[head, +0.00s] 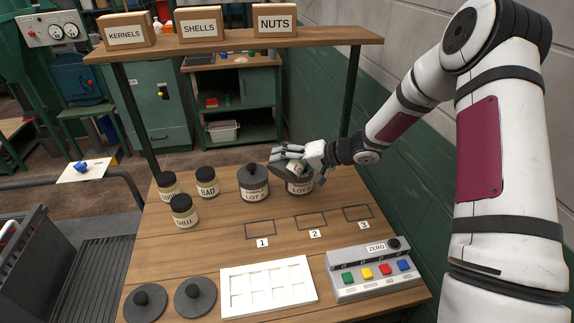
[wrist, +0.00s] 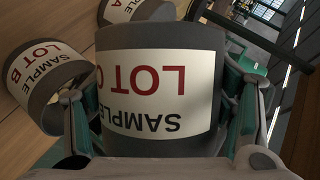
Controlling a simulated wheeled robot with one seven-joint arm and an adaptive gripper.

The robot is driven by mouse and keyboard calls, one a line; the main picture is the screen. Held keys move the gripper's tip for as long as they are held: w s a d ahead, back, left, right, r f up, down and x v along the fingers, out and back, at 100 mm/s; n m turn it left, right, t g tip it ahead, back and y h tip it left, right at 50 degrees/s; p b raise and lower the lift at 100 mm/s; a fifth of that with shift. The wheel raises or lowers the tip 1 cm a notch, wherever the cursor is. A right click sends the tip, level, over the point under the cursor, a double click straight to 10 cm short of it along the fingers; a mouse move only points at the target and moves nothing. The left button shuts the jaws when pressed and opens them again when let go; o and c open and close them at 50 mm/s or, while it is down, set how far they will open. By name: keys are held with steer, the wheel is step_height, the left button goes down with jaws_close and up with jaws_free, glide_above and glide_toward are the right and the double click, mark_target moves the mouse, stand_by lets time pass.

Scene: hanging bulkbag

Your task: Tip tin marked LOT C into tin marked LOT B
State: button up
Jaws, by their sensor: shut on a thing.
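My gripper (head: 290,155) is shut on the tin marked LOT C, a dark grey tin with a cream label and red letters. In the wrist view the LOT C tin (wrist: 150,110) sits between both fingers, its lettering upside down. In the head view my gripper mostly hides it, above the tin marked LOT B (head: 300,187) at the back of the table. The wrist view shows the LOT B tin (wrist: 45,72) at the left, close beside the held tin. It is open and stands on the wood. The contents of both tins are hidden, and I cannot tell whether anything is falling.
The lidded LOT A tin (head: 253,185) stands just left of LOT B. Several dark-capped jars (head: 184,212) are further left. Two loose lids (head: 195,298), a white tray (head: 268,288) and a button scale (head: 372,272) lie in front. A shelf (head: 235,42) spans above; marked squares are empty.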

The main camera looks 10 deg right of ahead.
steer(key=shift+w+d+f+m+g+y+b, duration=0.15)
steer(key=shift+m+g+y+b, duration=0.1)
steer(key=shift+m+y+b, duration=0.25)
steer(key=shift+w+d+f+m+g+y+b, duration=0.15)
steer(key=shift+m+g+y+b, duration=0.2)
steer(key=shift+b, duration=0.35)
steer(key=shift+w+d+f+m+g+y+b, duration=0.3)
steer(key=shift+m+y+b, duration=0.25)
steer(key=shift+m+b, duration=0.4)
steer(key=shift+w+d+r+m+g+y+b, duration=0.3)
steer(key=shift+w+d+r+m+y+b, duration=0.25)
steer(key=shift+m+y+b, duration=0.5)
steer(key=shift+s+a, duration=0.1)
